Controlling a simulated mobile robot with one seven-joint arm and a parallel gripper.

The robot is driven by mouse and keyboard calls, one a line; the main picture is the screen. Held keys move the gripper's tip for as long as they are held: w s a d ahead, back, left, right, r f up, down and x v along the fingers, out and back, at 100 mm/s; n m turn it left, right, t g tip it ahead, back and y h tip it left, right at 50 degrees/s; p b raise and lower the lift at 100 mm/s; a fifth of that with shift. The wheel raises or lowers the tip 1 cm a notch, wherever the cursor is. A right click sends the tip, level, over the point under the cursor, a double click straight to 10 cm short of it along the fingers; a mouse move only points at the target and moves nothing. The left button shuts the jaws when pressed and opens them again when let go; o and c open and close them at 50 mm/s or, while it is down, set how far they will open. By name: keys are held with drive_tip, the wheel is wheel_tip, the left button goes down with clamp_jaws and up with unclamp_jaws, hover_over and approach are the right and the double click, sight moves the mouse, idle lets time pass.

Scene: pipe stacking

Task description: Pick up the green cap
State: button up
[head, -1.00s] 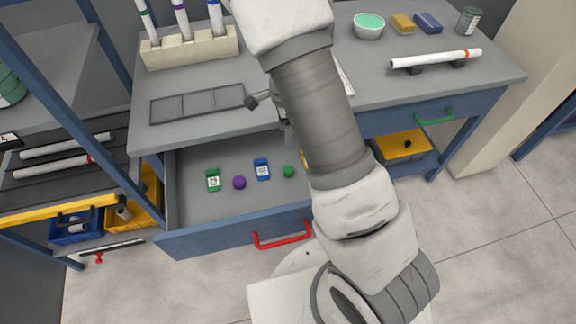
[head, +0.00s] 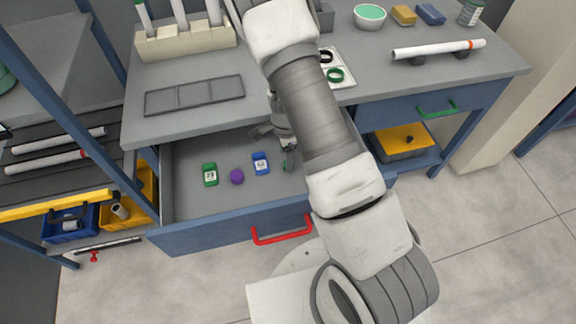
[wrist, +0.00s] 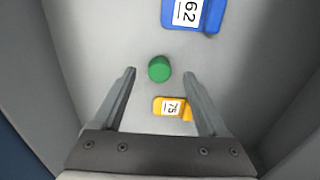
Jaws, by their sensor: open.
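The green cap (wrist: 159,68) lies on the drawer floor and shows as a small round piece in the wrist view. My gripper (wrist: 159,74) is open and empty, pointing down into the open drawer. In the wrist view the cap appears centred between the two fingertips, touching neither; the height gap is hard to judge. In the head view my gripper (head: 287,158) is inside the drawer outline, and it mostly or wholly hides the cap there.
An orange piece labelled 75 (wrist: 170,106) lies close to the cap, and a blue labelled piece (wrist: 192,12) lies beyond. A purple cap (head: 237,177) and a green labelled piece (head: 210,174) lie left in the drawer. The drawer front (head: 215,234) has a red handle.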

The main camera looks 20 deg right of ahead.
wheel_tip(320, 180, down, 3)
drive_tip(key=shift+r, duration=0.15)
drive_tip(key=shift+c, duration=0.3)
clamp_jaws()
drive_tip(key=shift+r, duration=0.15)
